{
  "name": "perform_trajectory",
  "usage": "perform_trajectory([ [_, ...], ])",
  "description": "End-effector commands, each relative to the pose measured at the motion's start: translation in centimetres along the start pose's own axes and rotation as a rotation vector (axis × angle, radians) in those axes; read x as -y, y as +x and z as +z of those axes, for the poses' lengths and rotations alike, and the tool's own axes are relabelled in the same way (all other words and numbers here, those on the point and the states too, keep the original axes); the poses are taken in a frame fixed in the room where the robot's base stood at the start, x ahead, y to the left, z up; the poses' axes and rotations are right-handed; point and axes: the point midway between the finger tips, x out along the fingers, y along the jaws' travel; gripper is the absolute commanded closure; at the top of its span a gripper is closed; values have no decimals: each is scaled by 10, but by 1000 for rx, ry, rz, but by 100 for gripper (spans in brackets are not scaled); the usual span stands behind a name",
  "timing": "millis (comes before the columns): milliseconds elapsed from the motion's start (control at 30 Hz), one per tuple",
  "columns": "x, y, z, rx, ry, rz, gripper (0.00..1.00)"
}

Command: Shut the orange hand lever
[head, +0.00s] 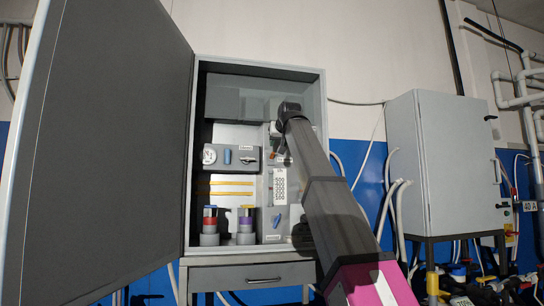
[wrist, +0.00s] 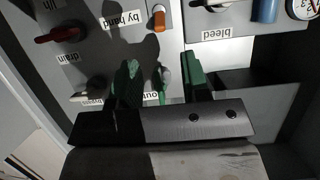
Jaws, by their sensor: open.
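In the wrist view, which shows the panel upside down, a small orange lever (wrist: 158,20) sits on a grey panel next to a label reading "by hand". My gripper (wrist: 162,80) has two dark green fingers, set apart with a gap between them. The orange lever lies beyond the fingertips, toward the top of the picture, and is not between them.
A red handle (wrist: 58,35) marked "drain" and a "bleed" handle (wrist: 208,4) flank the orange lever. The cabinet door (head: 100,150) stands wide open at left. Inside are a gauge (head: 209,156) and red (head: 210,224) and purple (head: 246,224) parts. A drawer (head: 262,280) is below.

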Motion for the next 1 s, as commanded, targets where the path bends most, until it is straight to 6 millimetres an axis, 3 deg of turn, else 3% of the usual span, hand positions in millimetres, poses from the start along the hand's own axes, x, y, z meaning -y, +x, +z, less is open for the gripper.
perform_trajectory([
  [300, 0, 58, -1, 3, 0, 0, 57],
  [500, 0, 84, 0, 3, 0, 0, 57],
  [967, 0, 96, 0, 1, 0, 0, 57],
  [1000, 0, 96, 0, 1, 0, 0, 64],
])
